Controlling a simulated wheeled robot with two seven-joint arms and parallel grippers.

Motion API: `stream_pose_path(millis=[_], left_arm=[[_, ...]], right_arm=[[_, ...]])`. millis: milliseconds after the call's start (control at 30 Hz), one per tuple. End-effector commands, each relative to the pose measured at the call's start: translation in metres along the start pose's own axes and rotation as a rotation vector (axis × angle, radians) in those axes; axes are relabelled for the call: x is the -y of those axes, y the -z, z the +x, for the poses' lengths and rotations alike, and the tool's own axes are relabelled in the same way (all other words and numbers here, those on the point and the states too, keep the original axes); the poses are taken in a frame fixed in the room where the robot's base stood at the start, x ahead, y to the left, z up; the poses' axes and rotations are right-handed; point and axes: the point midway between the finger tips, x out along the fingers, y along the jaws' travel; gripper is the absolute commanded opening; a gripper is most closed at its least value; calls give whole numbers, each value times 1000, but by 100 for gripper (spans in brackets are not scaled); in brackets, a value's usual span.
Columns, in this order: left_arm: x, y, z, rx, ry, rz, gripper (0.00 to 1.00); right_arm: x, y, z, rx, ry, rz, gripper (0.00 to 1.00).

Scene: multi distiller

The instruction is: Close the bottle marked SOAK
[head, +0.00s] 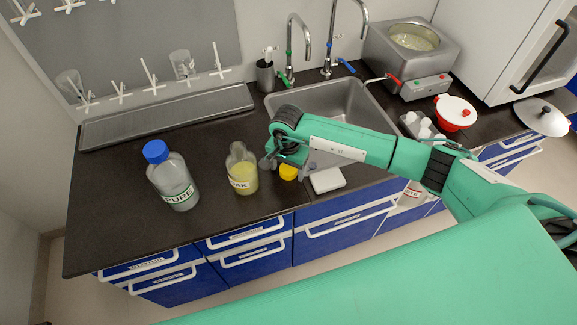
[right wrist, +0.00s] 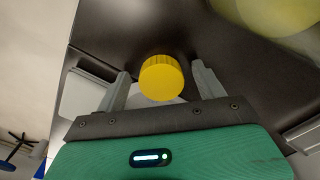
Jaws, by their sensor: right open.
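The SOAK bottle (head: 243,173) stands upright on the dark counter, with pale yellow liquid in it and no cap on its neck. Its label is partly readable in the head view. A blurred yellowish shape at the top right of the right wrist view (right wrist: 283,12) looks like this bottle. A yellow cap (head: 288,173) lies on the counter to the right of the bottle. My right gripper (head: 287,167) is open over the cap. In the right wrist view the cap (right wrist: 162,80) sits between the two fingers, with a gap on each side. My left gripper is not in view.
A PURE bottle (head: 173,180) with a blue cap stands to the left. A white block (head: 328,180) lies right of the yellow cap, near the front edge. The sink (head: 335,103) is behind my right arm. A drying rack (head: 210,75) is at the back left.

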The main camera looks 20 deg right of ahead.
Motion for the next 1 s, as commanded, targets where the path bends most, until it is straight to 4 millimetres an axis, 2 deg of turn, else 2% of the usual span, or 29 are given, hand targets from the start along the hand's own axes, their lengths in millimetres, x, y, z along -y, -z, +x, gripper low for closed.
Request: stream_pose_path(millis=[333,367,567,600,1000], left_arm=[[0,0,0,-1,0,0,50],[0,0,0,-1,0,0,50],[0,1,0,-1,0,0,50],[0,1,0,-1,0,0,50],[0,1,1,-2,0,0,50]], right_arm=[[0,0,2,-1,0,0,71],[0,0,2,-1,0,0,67],[0,0,2,-1,0,0,28],[0,0,2,-1,0,0,25],[0,1,-1,-1,1,0,25]])
